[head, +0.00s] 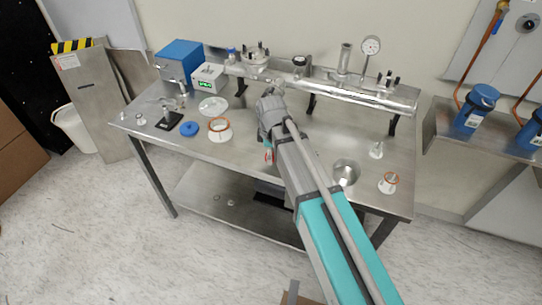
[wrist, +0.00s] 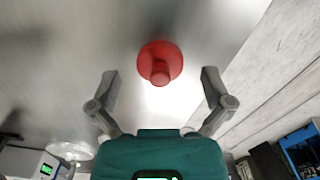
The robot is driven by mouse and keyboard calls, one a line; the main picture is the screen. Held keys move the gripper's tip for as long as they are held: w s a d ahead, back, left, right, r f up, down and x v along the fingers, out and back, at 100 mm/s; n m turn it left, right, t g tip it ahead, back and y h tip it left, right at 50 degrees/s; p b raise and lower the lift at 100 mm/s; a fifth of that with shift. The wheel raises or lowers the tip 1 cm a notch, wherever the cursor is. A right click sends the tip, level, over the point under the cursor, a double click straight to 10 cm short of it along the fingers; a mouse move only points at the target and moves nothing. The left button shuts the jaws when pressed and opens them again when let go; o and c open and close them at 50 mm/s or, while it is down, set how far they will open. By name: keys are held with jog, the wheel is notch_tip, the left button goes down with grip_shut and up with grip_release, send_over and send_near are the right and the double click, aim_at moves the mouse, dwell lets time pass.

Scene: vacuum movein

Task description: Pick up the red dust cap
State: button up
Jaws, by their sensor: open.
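The red dust cap (wrist: 160,60), a round flange with a short knob, sits on the bare steel tabletop in the wrist view. My gripper (wrist: 159,74) is open and empty, with one finger on each side of the cap's near part and clear gaps to both. I cannot tell its exact height above the cap. In the head view a small bit of red (head: 268,156) shows beside my arm's end; my arm hides most of that spot and the fingers.
The steel table (head: 300,150) carries a horizontal metal tube (head: 350,92) at the back. A blue disc (head: 189,129) and a copper-coloured ring (head: 220,125) lie left of my arm. A metal cup (head: 346,172) and another ring (head: 390,180) are to the right.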

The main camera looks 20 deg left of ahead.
jog(key=c, duration=1)
jog(key=shift+r, duration=0.15)
jog(key=shift+c, duration=0.4)
jog(key=shift+r, duration=0.15)
grip_shut()
notch_tip(320, 180, up, 2)
jog(key=p, duration=0.3)
jog(key=shift+r, duration=0.2)
jog(key=s+d+r+p, duration=0.7)
jog(key=s+r+p, duration=0.3)
jog(key=s, duration=0.2)
jog(key=shift+s, duration=0.1)
